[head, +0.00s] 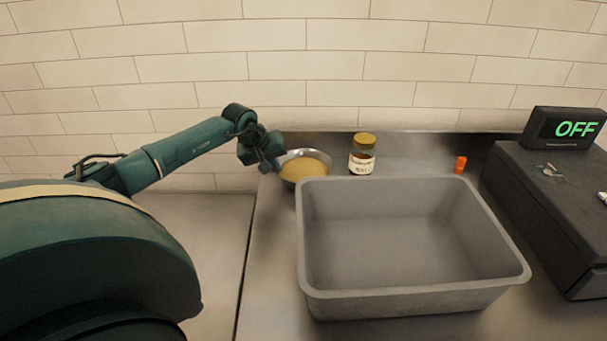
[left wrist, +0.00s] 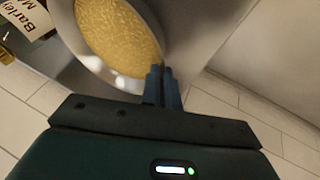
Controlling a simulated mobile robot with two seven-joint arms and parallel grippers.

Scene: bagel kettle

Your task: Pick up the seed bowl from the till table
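The seed bowl (head: 305,167) is a shiny metal bowl full of yellow-tan seeds, at the back left of the steel till table. It fills the upper left of the left wrist view (left wrist: 118,38). My left gripper (head: 273,162) is at the bowl's left rim. In the left wrist view its two fingers (left wrist: 162,75) are close together with the rim between them, so it looks shut on the rim. The bowl looks level; I cannot tell if it touches the table. My right gripper is not in view.
A large empty grey tub (head: 415,294) stands right in front of the bowl. A gold-lidded jar (head: 362,155) stands right of the bowl. An orange-capped item (head: 460,165) and a black till (head: 550,200) reading OFF are farther right. A tiled wall is behind.

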